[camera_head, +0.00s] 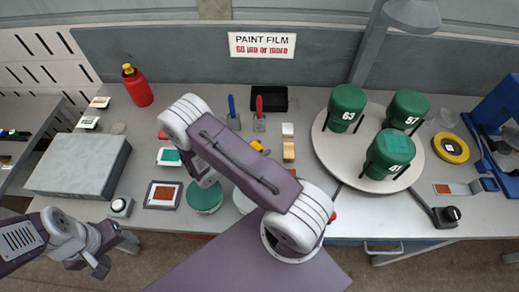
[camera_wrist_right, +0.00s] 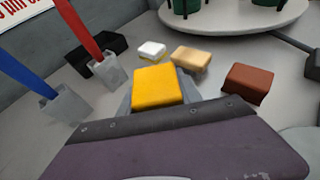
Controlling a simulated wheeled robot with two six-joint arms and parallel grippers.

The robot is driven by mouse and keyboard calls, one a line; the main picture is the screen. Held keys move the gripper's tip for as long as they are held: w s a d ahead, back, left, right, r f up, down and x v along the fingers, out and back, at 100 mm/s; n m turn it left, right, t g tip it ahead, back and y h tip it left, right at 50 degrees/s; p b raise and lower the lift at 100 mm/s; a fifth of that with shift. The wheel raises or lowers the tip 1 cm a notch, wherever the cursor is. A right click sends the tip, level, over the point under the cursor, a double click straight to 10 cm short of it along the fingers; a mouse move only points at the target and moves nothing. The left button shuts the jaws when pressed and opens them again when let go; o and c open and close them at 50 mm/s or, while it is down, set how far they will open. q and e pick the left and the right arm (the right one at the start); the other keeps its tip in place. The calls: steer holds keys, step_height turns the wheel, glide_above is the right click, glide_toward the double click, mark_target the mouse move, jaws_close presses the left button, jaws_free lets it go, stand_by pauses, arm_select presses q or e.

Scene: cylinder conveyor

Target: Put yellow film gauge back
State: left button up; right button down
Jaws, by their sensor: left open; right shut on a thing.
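The yellow film gauge (camera_wrist_right: 154,86) is a small yellow block between the grey fingers of my right gripper (camera_wrist_right: 157,97), which is shut on it. In the head view only a bit of yellow (camera_head: 257,145) shows past my right arm, which hides most of that gripper. A white block (camera_wrist_right: 152,50), a tan block (camera_wrist_right: 191,58) and a red-brown block (camera_wrist_right: 249,83) lie on the bench beyond and right of the gauge, apart from it. I cannot tell how high the gauge is above the bench. My left gripper (camera_head: 101,264) is open and empty at the lower left, off the bench's front edge.
Blue-handled (camera_head: 232,112) and red-handled (camera_head: 259,115) tools stand left of the gauge, by a black tray (camera_head: 264,94). A round turntable (camera_head: 328,150) with green numbered cans stands to the right. A grey box (camera_head: 80,163) and a red bottle (camera_head: 137,87) stand left.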

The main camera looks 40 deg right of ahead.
steer(key=shift+f, duration=0.45)
steer(key=shift+f, duration=0.15)
steer(key=c, duration=0.8)
jaws_free()
steer(key=shift+c, duration=0.2)
